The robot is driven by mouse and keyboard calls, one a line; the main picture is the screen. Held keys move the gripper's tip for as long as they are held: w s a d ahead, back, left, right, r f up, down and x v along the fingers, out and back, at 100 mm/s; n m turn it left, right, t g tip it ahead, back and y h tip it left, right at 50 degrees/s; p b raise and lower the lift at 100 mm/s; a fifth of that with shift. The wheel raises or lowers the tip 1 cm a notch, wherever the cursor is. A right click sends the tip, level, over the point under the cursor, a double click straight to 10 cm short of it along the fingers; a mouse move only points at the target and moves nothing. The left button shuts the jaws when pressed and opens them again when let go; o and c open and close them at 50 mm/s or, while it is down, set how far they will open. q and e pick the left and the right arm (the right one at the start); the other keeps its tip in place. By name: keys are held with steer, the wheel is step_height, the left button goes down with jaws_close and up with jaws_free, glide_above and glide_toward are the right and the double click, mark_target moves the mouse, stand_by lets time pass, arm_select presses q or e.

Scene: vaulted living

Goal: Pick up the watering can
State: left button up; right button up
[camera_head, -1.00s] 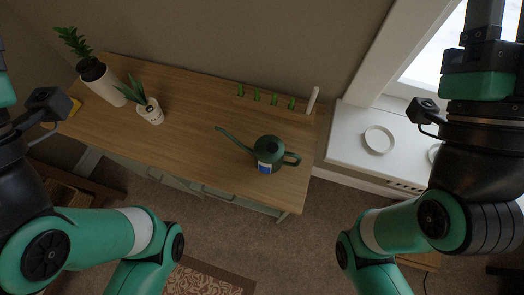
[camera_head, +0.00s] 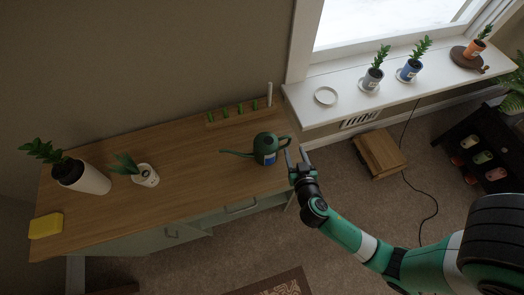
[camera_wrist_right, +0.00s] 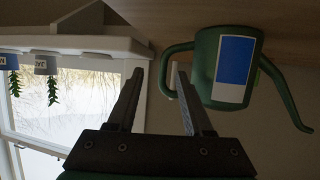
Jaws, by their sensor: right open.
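The dark green watering can (camera_head: 265,147) stands upright near the right end of the wooden cabinet top (camera_head: 190,165), its spout pointing left and its handle to the right. In the head view my right gripper (camera_head: 296,157) is open just right of the handle. In the right wrist view the can (camera_wrist_right: 208,70) shows with a blue and white label, and the handle lies near the open, empty fingertips of my right gripper (camera_wrist_right: 157,72). Whether a finger touches the handle I cannot tell. My left gripper is not in view.
A row of small green items (camera_head: 239,109) and a white upright piece (camera_head: 269,94) stand at the cabinet's back. Potted plants (camera_head: 84,176) and a yellow block (camera_head: 46,225) are at left. A white windowsill (camera_head: 345,90) holds a saucer (camera_head: 326,96) and pots.

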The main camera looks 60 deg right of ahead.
steer(key=x, duration=0.3)
steer(key=shift+w+d+f, duration=0.1)
steer(key=shift+w+d, duration=0.1)
steer(key=shift+w, duration=0.15)
steer(key=shift+x, duration=2.95)
steer(key=shift+w+a, duration=0.1)
jaws_close()
